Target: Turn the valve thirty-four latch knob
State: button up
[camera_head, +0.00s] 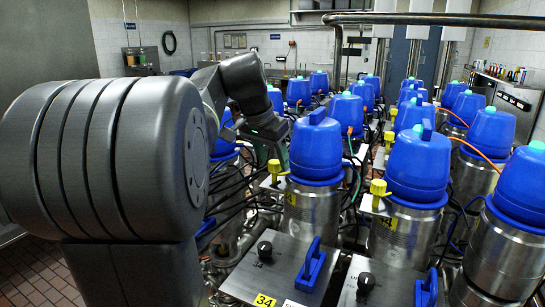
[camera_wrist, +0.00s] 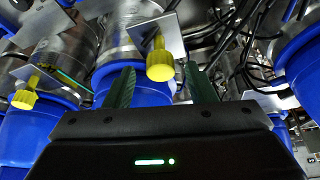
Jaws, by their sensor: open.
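A panel (camera_head: 285,275) at the front bears a yellow "34" label (camera_head: 264,300), a black knob (camera_head: 264,250) and a blue handle (camera_head: 311,265). Behind it stands a steel valve with a blue cap (camera_head: 316,150). A yellow latch knob (camera_head: 274,168) sits on a metal bracket at this valve's left. My gripper (camera_head: 277,150) is close above that knob, partly hidden by my arm. In the wrist view, my open gripper (camera_wrist: 162,86) has its green fingers on either side of a yellow knob (camera_wrist: 160,66). I cannot tell whether they touch it.
Another yellow knob (camera_wrist: 23,98) shows left in the wrist view. In the head view, a neighbouring yellow knob (camera_head: 378,188) and blue-capped valve (camera_head: 418,165) stand to the right. Black cables (camera_head: 232,195) and close rows of valves leave little free room.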

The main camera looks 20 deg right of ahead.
jog(key=shift+w+d+f, duration=0.15)
jog(key=shift+f, duration=0.25)
jog(key=shift+c, duration=0.4)
jog(key=c, duration=0.9)
